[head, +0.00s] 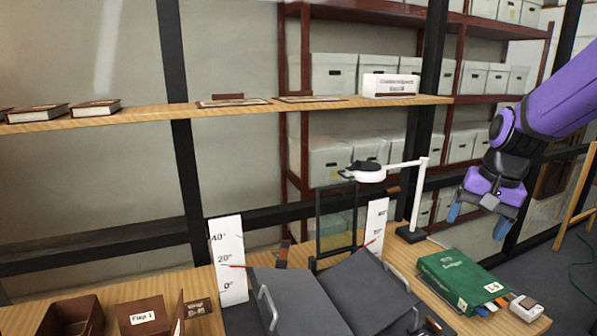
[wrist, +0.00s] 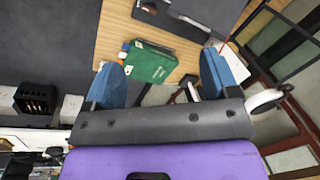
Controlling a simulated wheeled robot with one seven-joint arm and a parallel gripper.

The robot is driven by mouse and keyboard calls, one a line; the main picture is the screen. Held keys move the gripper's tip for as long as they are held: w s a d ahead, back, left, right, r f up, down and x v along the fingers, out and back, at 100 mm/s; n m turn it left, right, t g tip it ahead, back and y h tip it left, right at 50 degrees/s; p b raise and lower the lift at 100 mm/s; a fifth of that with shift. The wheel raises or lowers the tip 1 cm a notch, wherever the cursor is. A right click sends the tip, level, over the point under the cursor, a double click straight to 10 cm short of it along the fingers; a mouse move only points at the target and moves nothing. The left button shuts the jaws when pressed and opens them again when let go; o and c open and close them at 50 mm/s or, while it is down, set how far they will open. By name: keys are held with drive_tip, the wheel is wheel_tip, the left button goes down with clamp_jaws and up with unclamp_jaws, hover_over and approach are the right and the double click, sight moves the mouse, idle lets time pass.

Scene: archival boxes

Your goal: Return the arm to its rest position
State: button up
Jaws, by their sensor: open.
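My gripper (head: 480,217) hangs from my purple arm at the right of the head view. Its two blue fingers are apart with nothing between them. In the wrist view my gripper (wrist: 158,80) also shows open and empty, with the floor and the table edge behind it. It is in free air to the right of the desk lamp and above the green book (head: 462,280). The green book lies on the wooden table (head: 205,325), and it also shows in the wrist view (wrist: 150,62).
A grey book cradle (head: 300,300) stands on the table between white angle scales (head: 228,262). A white lamp (head: 415,190) rises behind it. A small white device (head: 526,307) lies near the right edge. Brown boxes (head: 72,318) stand at left. A wooden shelf (head: 150,114) runs above.

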drive_tip(key=s+a+r+n+t, duration=0.1)
drive_tip(key=s+r+n, duration=0.1)
drive_tip(key=s, duration=0.4)
drive_tip(key=s+a+r+n+t+h, duration=0.1)
drive_tip(key=s+r+n, duration=0.1)
drive_tip(key=s, duration=0.5)
drive_tip(key=s+a+r+n+t, duration=0.1)
drive_tip(key=s+r+n, duration=0.1)
drive_tip(key=s+r, duration=0.2)
drive_tip(key=shift+s+a+r+t, duration=0.25)
drive_tip(key=shift+s+r+t, duration=0.15)
drive_tip(key=shift+s, duration=0.85)
